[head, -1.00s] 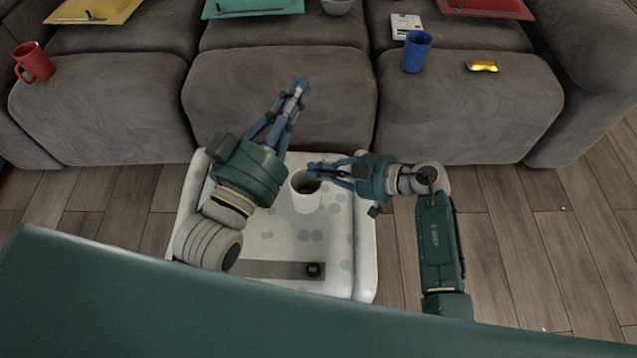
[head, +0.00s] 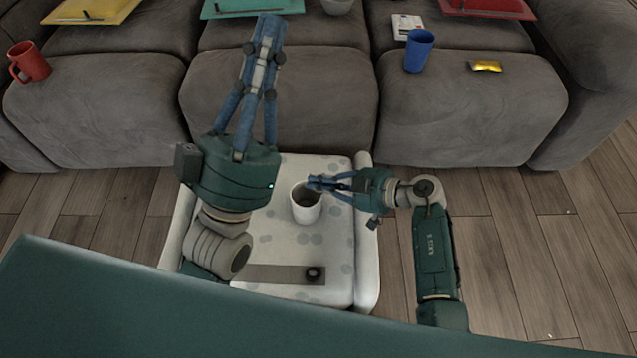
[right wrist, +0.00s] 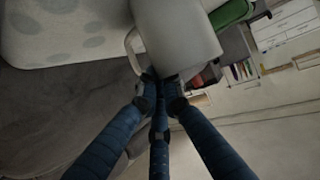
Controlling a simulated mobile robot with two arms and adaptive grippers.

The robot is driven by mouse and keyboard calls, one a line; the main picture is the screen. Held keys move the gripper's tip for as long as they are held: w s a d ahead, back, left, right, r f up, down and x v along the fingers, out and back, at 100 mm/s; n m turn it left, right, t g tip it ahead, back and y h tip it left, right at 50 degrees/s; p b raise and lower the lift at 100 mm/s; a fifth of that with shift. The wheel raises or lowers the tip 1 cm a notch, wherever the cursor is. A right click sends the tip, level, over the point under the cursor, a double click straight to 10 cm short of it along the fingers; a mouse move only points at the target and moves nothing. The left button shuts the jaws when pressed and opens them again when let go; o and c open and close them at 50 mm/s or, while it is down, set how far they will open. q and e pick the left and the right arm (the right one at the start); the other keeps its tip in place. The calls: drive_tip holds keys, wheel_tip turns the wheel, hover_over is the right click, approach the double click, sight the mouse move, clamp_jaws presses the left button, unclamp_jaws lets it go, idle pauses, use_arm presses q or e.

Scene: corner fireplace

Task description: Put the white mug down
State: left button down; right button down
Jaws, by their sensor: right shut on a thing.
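The white mug (head: 306,208) is upright over the white, grey-spotted seat (head: 335,235) in the head view. My right gripper (head: 318,183) is shut on it at its upper right, near the rim. In the right wrist view the mug (right wrist: 180,38) fills the top centre, and the fingertips (right wrist: 158,88) close at its handle side. I cannot tell whether the mug's base touches the seat. My left gripper (head: 266,28) reaches up and away in front of the sofa, its fingers drawn together, with nothing seen between them.
A grey sofa (head: 280,110) spans the back, holding a red mug (head: 30,62), a blue cup (head: 418,51), a yellow packet (head: 485,66) and several coloured trays. A grey strip (head: 270,273) with a dark round piece (head: 314,273) lies near the seat's front. Bare spotted surface surrounds the mug.

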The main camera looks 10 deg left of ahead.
drive_tip(key=c, duration=1.9)
unclamp_jaws()
